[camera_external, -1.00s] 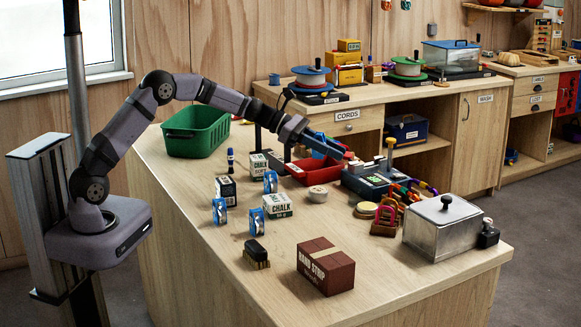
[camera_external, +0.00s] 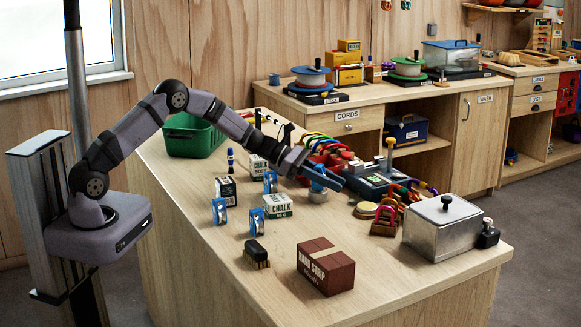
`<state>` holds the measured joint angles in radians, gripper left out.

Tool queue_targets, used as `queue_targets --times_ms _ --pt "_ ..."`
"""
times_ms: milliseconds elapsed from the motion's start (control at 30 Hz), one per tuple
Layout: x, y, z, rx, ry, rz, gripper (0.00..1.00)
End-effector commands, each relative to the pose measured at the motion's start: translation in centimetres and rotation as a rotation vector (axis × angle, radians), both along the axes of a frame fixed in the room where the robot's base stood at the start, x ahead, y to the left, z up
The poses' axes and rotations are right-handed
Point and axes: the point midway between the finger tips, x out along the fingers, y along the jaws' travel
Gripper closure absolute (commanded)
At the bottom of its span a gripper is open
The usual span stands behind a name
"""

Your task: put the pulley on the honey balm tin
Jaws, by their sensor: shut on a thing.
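My gripper (camera_external: 325,178) is shut on the pulley (camera_external: 318,187), a small blue piece mostly hidden by the fingers. The pulley is low, right over the honey balm tin (camera_external: 318,197), a small round tin on the wooden bench. The gripper and pulley cover much of the tin's top. I cannot tell whether the pulley touches the lid or is slightly above it.
Blue-and-white upright items (camera_external: 219,211) and chalk boxes (camera_external: 278,206) stand to the left. A red bin (camera_external: 309,172) and a blue device (camera_external: 375,182) are close behind. A brown box (camera_external: 326,266) and metal box (camera_external: 441,228) stand nearer the front.

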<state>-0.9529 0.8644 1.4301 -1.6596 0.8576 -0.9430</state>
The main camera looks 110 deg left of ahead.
Motion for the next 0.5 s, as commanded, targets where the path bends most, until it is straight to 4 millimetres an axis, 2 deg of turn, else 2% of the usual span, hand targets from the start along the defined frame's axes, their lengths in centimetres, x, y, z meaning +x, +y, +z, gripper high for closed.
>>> queue_targets --times_ms 400,433,500 --pt "0.02 0.02 -0.5 0.001 -0.001 0.0 0.99" --pt "0.01 0.01 -0.49 0.001 -0.001 0.0 0.74" --pt "0.01 0.01 -0.38 0.001 0.0 0.0 0.57"
